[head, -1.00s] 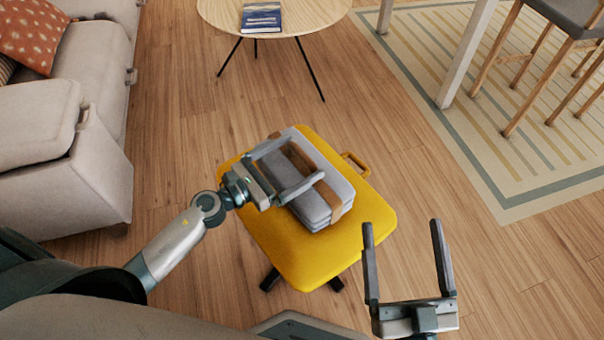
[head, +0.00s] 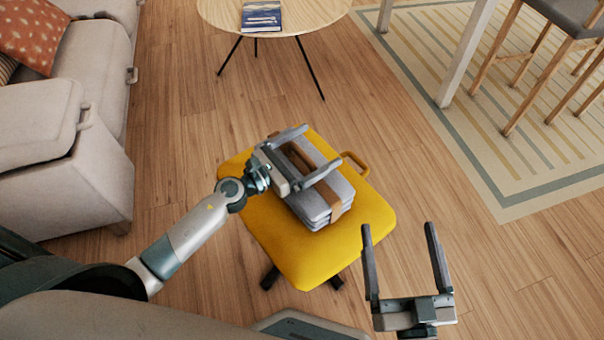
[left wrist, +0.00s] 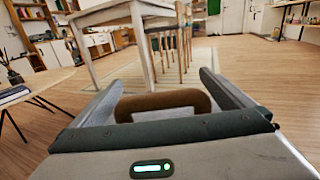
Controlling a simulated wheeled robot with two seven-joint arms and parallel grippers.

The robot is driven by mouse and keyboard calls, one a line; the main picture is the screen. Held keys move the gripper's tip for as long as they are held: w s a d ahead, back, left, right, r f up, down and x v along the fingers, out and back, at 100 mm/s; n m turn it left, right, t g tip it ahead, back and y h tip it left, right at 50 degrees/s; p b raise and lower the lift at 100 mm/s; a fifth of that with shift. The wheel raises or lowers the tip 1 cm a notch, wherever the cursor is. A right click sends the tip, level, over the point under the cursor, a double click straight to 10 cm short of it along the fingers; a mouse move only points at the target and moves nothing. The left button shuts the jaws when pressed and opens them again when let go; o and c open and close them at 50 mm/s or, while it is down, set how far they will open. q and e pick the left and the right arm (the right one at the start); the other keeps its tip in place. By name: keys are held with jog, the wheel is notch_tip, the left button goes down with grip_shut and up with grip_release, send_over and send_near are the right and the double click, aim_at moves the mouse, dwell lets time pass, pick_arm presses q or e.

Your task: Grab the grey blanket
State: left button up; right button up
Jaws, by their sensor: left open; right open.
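The grey blanket (head: 312,210) is a folded bundle with a brown strap (head: 335,198) around it. It lies on the seat of a yellow stool (head: 310,255). My left gripper (head: 322,147) is open, and its fingers lie over the blanket in the head view, hiding part of its top. In the left wrist view a raised brown strap loop (left wrist: 163,103) shows between the two open fingers, with no visible grip on it. My right gripper (head: 400,228) is open and empty, to the right of the stool.
A pale sofa (head: 65,180) stands at the left. A round wooden table (head: 300,12) with a blue book (head: 261,16) stands at the back. A striped rug (head: 480,110) with a bar stool (head: 545,60) is at the right. Bare wood floor lies between.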

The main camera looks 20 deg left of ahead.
pick_arm(q)
jog(key=shift+w+d, duration=0.1)
jog(key=shift+w, duration=0.1)
pick_arm(e)
jog(key=shift+f, duration=0.1)
pick_arm(q)
jog(key=c, duration=1.7)
jog(key=shift+c, duration=0.2)
jog(key=shift+r, duration=0.25)
pick_arm(e)
jog(key=shift+f, duration=0.15)
